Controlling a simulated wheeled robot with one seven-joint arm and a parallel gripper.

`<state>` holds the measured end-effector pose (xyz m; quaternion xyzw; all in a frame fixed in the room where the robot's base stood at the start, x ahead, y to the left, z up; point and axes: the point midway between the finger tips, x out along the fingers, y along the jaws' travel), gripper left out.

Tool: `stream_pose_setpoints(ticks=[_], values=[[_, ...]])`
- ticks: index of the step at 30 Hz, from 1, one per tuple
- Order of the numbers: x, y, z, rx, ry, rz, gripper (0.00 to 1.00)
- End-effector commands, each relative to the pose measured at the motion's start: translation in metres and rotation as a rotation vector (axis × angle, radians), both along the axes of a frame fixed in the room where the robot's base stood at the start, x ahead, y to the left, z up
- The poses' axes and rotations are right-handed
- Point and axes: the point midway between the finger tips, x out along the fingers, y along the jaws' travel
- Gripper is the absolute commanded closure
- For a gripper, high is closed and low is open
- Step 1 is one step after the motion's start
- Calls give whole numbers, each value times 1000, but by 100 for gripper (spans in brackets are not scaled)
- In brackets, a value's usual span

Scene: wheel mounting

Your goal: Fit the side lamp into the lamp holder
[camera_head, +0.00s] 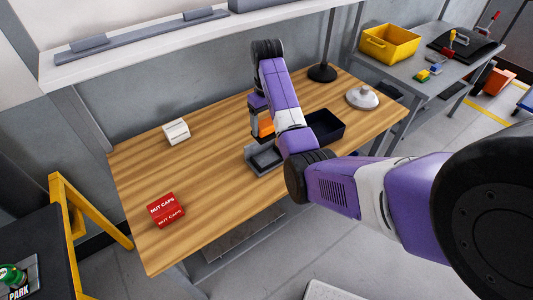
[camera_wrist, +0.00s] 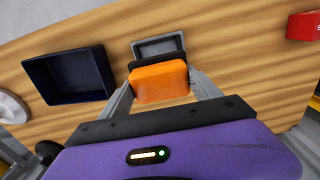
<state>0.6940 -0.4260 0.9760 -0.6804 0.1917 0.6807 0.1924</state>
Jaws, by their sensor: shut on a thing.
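The side lamp is an orange block with a dark back edge, seen in the wrist view (camera_wrist: 160,82) and partly in the head view (camera_head: 265,126). My gripper (camera_wrist: 162,90) is shut on it, one grey finger at each side. The lamp holder is a grey, open, tray-like frame on the table, in the head view (camera_head: 251,163) and the wrist view (camera_wrist: 158,46). The lamp appears above the holder and covers its near part in the wrist view. Contact between them cannot be told. My arm hides part of the holder in the head view.
A dark open bin (camera_head: 326,126) stands just right of the holder. A round white lidded thing (camera_head: 362,97) and a black stand (camera_head: 322,72) are farther right. A white box (camera_head: 176,131) and a red nut caps box (camera_head: 166,210) lie left. The wooden table (camera_head: 215,180) is clear between.

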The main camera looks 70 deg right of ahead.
Motion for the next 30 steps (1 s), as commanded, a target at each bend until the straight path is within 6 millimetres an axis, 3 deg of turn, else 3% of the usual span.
stream_pose_setpoints(ticks=[1, 12, 17, 24, 30], values=[[0, 0, -16, -1, -1, 1, 72], [0, 0, -74, 1, 1, 0, 72], [1, 0, -86, -1, 0, 0, 72], [0, 0, -119, 1, 1, 0, 72], [1, 0, -128, -2, -1, 0, 72]])
